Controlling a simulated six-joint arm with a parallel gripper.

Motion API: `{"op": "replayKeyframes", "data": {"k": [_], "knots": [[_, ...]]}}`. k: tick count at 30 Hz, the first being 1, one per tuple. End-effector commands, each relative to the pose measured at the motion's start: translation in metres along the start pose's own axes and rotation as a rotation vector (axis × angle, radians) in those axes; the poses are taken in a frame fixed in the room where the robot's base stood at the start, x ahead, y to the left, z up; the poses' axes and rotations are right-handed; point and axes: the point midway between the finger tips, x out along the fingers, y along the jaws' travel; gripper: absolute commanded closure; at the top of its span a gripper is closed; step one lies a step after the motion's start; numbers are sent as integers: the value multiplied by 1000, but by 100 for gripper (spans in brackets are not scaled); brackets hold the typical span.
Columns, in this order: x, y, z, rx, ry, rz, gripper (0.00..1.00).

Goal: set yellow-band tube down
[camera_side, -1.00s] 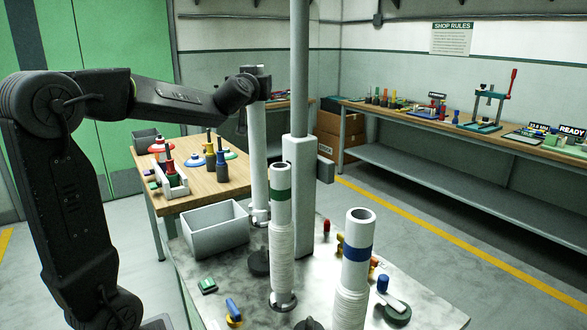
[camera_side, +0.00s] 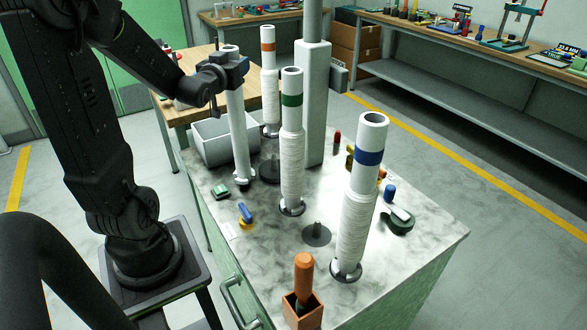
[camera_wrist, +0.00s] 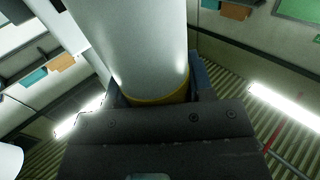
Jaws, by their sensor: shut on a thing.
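My gripper (camera_side: 236,64) is shut on a white tube (camera_side: 238,125) near its top. The tube hangs nearly upright, with its flared lower end near the worktop; I cannot tell whether it touches. In the wrist view a yellow band (camera_wrist: 160,97) shows on the held tube between the jaws; in the side view the gripper hides it. The green-band tube (camera_side: 291,150) stands to its right on a dark round base. The orange-band tube (camera_side: 268,80) stands behind, the blue-band tube (camera_side: 358,200) at the front right. An empty base with a short peg (camera_side: 317,233) lies between green and blue.
A grey open bin (camera_side: 212,143) is just behind and left of the held tube. A dark disc (camera_side: 268,172) lies right of its lower end. A grey post (camera_side: 314,100) rises behind. A blue-and-yellow item (camera_side: 246,213) and an orange-handled tool (camera_side: 304,275) are toward the front.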

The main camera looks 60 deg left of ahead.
Motion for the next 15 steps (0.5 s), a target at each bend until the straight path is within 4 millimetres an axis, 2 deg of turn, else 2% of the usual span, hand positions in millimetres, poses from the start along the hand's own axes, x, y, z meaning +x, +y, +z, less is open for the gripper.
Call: {"op": "replayKeyframes", "data": {"k": [5,15], "knots": [[0,0,-15,1,9,2,100],[0,1,-99,3,9,2,100]]}}
